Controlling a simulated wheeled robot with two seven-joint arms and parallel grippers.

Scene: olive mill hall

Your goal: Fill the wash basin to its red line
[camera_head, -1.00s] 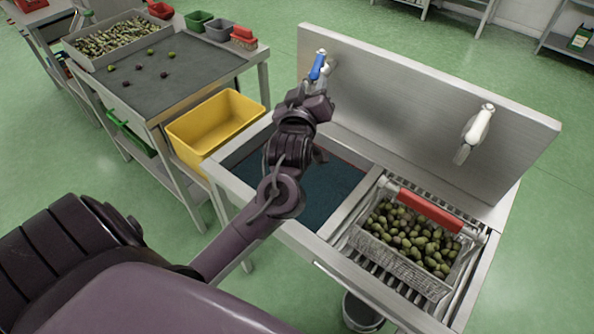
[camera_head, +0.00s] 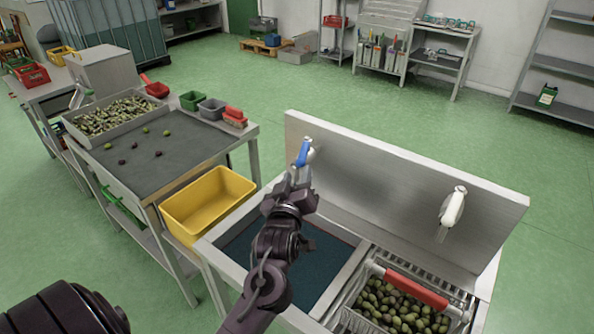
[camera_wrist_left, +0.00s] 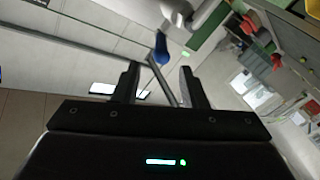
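The wash basin (camera_head: 234,247) is the left bay of the steel sink. Its inside looks dark blue; I cannot make out the water level against a red line. A tap with a blue lever (camera_head: 303,153) is on the backsplash above it; the lever also shows in the left wrist view (camera_wrist_left: 162,48). My left gripper (camera_head: 299,180) is just below the lever, over the basin. In the left wrist view its fingers (camera_wrist_left: 160,88) stand apart with nothing held between them, and the lever is beyond their tips. My right gripper is out of view.
A white-handled tap (camera_head: 452,208) is farther right on the backsplash (camera_head: 380,180). Below it a red-handled basket (camera_head: 345,317) of olives stands on a slatted rack. A yellow bin (camera_head: 207,203) hangs between the basin and the sorting table (camera_head: 185,150).

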